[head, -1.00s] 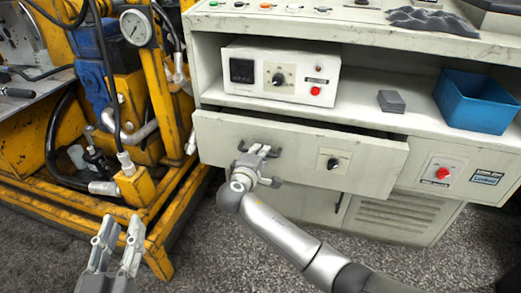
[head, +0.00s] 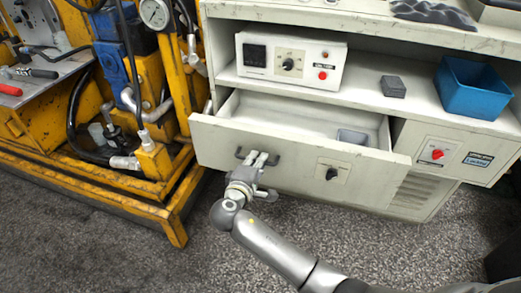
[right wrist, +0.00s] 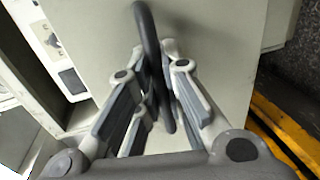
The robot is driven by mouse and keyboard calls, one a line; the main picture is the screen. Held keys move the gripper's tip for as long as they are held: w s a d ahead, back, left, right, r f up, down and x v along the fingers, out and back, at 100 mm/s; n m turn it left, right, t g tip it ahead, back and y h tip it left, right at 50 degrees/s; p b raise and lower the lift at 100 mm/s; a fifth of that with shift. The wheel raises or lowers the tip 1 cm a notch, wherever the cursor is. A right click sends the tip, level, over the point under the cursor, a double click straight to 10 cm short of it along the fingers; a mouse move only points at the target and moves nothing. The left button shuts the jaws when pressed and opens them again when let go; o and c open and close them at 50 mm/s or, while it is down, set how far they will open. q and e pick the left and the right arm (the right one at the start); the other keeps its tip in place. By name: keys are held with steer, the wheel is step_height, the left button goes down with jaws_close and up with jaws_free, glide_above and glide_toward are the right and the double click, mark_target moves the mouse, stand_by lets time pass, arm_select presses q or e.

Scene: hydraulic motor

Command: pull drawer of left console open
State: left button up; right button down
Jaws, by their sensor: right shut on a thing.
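The drawer (head: 295,158) of the console (head: 222,60) stands partly open, and its inside floor shows. A small grey box (head: 352,137) lies in it at the right. My right gripper (head: 257,160) is shut on the dark drawer handle (head: 241,154) at the left of the drawer front. In the right wrist view, the fingers (right wrist: 160,95) close around the dark curved handle (right wrist: 150,45). My left gripper is out of view.
A control unit (head: 292,60), a dark grey block (head: 393,87) and a blue bin (head: 478,88) stand on the shelf above the drawer. A yellow frame (head: 110,195) with a hydraulic motor is at the left. The grey floor (head: 120,255) in front is clear.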

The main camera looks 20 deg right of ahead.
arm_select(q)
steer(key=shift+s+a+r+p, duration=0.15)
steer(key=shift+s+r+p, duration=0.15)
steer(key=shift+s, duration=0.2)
arm_select(e)
steer(key=shift+f+v, duration=0.2)
steer(key=shift+v, duration=0.85)
steer(key=c, duration=1.5)
jaws_free()
steer(key=v, duration=1.2)
